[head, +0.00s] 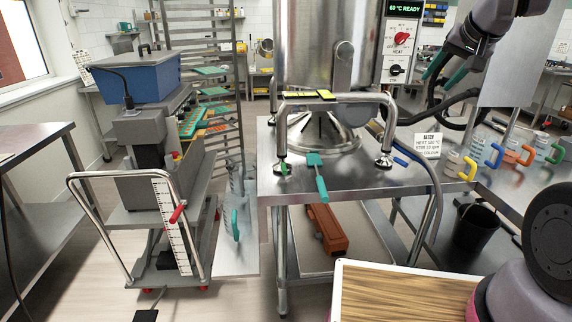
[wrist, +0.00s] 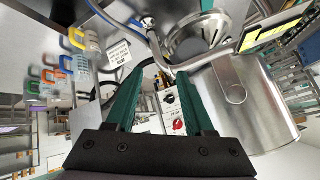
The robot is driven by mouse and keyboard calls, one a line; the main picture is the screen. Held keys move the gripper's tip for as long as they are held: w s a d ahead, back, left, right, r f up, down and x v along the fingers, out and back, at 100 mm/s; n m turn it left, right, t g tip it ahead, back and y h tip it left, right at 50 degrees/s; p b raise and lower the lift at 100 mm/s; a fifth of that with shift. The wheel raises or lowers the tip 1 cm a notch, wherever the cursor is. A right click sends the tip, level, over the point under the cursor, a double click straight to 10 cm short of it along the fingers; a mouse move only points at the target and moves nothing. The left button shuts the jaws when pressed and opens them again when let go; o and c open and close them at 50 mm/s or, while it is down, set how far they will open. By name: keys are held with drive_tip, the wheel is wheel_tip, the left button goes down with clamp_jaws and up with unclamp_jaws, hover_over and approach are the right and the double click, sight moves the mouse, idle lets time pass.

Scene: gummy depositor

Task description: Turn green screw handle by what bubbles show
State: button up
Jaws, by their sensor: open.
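A steel tube frame (head: 290,101) stands on the steel table (head: 345,186) around the tank's lower cone. Two yellow level vials (head: 310,94) sit on its top bar; a yellow vial strip (wrist: 272,33) also shows in the wrist view. Their bubbles are too small to read. I cannot tell for certain which is the screw handle. My gripper (head: 446,72) is open and empty, right of the tank; its teal fingers (wrist: 160,88) show apart in the wrist view.
The steel tank (head: 310,45) has a control panel (head: 401,45) reading "60 °C READY". Jugs with coloured handles (head: 495,155) and a sign card (head: 427,146) stand on the right. A grey cart (head: 150,185) stands left.

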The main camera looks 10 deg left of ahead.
drive_tip(key=w+a+f+t+y, duration=0.1)
drive_tip(key=w+a+f, duration=0.7)
drive_tip(key=m+t+y, duration=0.1)
drive_tip(key=t+y, duration=0.2)
drive_tip(key=y, duration=0.4)
approach(284, 166)
drive_tip(key=x, duration=0.6)
drive_tip(key=f+x, duration=0.1)
drive_tip(key=x, duration=0.3)
drive_tip(key=shift+s, duration=0.1)
drive_tip(key=shift+c, duration=0.3)
drive_tip(key=shift+r, duration=0.1)
clamp_jaws()
drive_tip(key=shift+d, duration=0.1)
